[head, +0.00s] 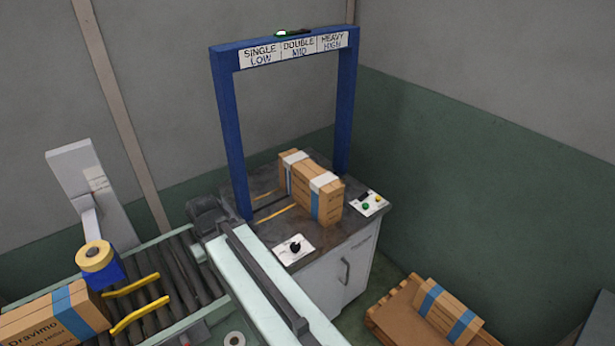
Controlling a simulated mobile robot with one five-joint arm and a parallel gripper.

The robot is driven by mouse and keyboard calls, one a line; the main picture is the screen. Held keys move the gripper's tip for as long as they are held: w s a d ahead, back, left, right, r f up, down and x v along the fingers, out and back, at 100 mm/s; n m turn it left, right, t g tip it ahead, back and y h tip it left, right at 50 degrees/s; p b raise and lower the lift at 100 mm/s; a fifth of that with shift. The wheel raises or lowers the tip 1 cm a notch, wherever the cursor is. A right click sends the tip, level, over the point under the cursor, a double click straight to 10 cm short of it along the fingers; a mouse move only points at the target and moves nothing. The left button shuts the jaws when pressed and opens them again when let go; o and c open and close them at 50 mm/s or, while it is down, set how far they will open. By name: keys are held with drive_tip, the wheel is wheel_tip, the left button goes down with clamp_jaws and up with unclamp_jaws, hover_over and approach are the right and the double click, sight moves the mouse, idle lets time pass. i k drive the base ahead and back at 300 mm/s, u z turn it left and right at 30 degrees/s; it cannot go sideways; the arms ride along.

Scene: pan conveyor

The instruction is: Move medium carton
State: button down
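Three cartons show in the head view, and I cannot tell which one is the medium carton. One brown carton (301,188) with white patches on its top edges and a blue band stands upright on the dark top of a cabinet (336,240), under a blue arch. Another carton (35,326), printed "Dravimo" and with a blue band, sits on the roller conveyor (182,272) at the lower left, cut off by the picture edge. A third carton (436,306) with two blue bands lies on a wooden pallet (392,325) at the lower right.
The blue arch (229,135) carries a sign reading SINGLE LOW, DOUBLE MID, HEAVY HIGH. A knob panel (285,252) and a button panel (375,205) sit on the cabinet. Yellow rails (140,317) and a tape roll (95,257) are at the conveyor.

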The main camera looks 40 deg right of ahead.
sight(325, 206)
drive_tip(key=z, duration=1.8)
drive_tip(key=k, duration=0.9)
drive_tip(key=u, duration=1.4)
drive_tip(key=i, duration=1.05)
drive_tip(key=z, duration=0.05)
